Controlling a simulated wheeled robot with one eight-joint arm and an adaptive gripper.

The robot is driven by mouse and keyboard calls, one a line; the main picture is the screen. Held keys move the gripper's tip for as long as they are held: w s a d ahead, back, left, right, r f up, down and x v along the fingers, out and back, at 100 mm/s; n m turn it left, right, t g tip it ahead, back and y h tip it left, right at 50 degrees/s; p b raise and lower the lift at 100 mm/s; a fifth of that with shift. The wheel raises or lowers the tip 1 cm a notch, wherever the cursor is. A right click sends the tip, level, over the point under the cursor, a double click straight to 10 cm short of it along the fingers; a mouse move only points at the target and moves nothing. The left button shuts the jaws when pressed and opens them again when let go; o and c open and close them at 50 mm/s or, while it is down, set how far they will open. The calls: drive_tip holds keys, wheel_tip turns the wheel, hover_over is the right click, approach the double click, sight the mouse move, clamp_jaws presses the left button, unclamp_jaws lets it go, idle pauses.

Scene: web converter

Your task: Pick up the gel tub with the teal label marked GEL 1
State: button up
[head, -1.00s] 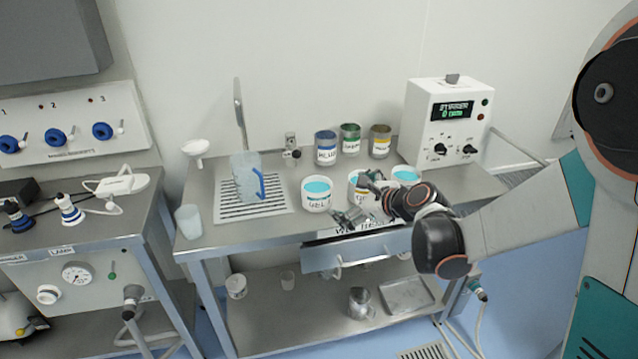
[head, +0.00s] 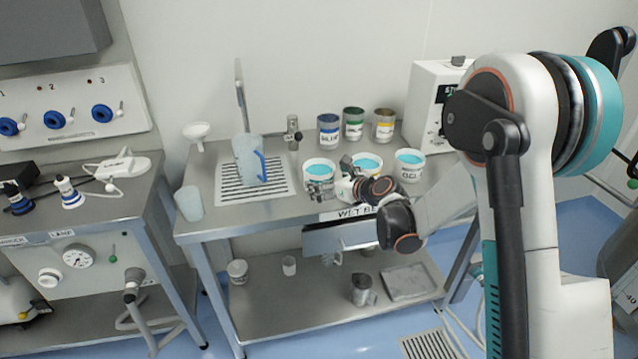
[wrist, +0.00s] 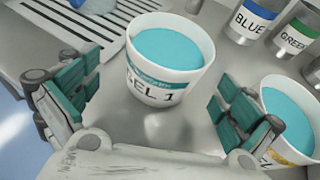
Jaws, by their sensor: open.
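The GEL 1 tub (wrist: 158,75) is a white tub with a teal label and teal gel inside. It stands upright on the steel bench in the wrist view, ahead of and between the spread fingers. In the head view the same tub (head: 319,169) is the leftmost of the row of gel tubs, its lower front partly hidden by my gripper (head: 322,190). In the wrist view my gripper (wrist: 155,105) is open and empty, with teal-padded fingers on both sides, apart from the tub.
A second gel tub (wrist: 288,110) stands close to the right finger; a third (head: 409,165) is further right. Blue (head: 328,131), green and yellow pots stand behind. A drip grid (head: 254,185) with a translucent jug (head: 250,160) is to the left. An open drawer (head: 345,236) juts out below.

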drive_tip(key=b+x, duration=0.1)
drive_tip(key=x, duration=0.1)
drive_tip(key=b+x, duration=0.1)
drive_tip(key=x, duration=0.1)
drive_tip(key=shift+w+f, duration=0.25)
drive_tip(key=shift+w, duration=0.05)
drive_tip(key=shift+w+a+f, duration=0.1)
drive_tip(key=shift+w+a, duration=0.1)
drive_tip(key=shift+w, duration=0.15)
drive_tip(key=c, duration=1.5)
